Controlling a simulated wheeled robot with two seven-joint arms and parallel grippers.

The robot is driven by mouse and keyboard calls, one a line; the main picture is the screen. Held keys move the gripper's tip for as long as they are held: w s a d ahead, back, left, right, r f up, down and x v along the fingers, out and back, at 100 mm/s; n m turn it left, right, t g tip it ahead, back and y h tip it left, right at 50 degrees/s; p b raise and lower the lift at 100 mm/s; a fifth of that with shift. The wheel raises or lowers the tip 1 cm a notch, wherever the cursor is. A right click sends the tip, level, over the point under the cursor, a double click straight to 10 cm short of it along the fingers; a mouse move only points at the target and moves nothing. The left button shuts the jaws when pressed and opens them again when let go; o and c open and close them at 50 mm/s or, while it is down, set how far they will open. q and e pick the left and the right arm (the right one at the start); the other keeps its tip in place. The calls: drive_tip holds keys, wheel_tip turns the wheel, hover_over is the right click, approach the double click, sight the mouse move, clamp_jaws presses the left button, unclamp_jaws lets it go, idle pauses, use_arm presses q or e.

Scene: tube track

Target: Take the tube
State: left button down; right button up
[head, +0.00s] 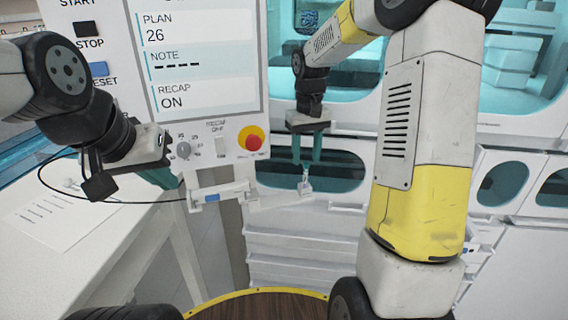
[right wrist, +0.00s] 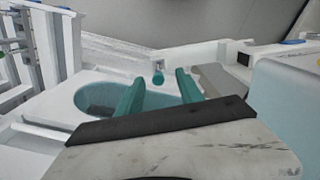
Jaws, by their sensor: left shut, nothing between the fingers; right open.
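A small tube (head: 305,185) stands at the right end of a white track (head: 270,200) in the head view. In the right wrist view the tube (right wrist: 158,74) shows a teal end and lies beyond the fingertips, between them in the picture. My right gripper (head: 306,160) points down just above the tube, its two teal fingers apart and empty. The same fingers (right wrist: 159,84) frame the tube in the right wrist view, and I see no contact. My left gripper (head: 162,178) is shut and empty at the left, in front of the panel; its fingertips are partly hidden.
A control panel (head: 205,100) with a screen and a red knob (head: 251,138) stands behind the track. A white table (head: 90,235) with a paper sheet is at the left. White cabinets with oval teal windows fill the back right. White drawers (head: 300,255) sit below the track.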

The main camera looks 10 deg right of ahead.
sight(305, 175)
drive_tip(key=shift+w+f, duration=0.3)
drive_tip(key=shift+f, duration=0.1)
drive_tip(key=f, duration=0.7)
drive_tip(key=shift+w+d+f, duration=0.15)
drive_tip(key=shift+w+f, duration=0.05)
clamp_jaws()
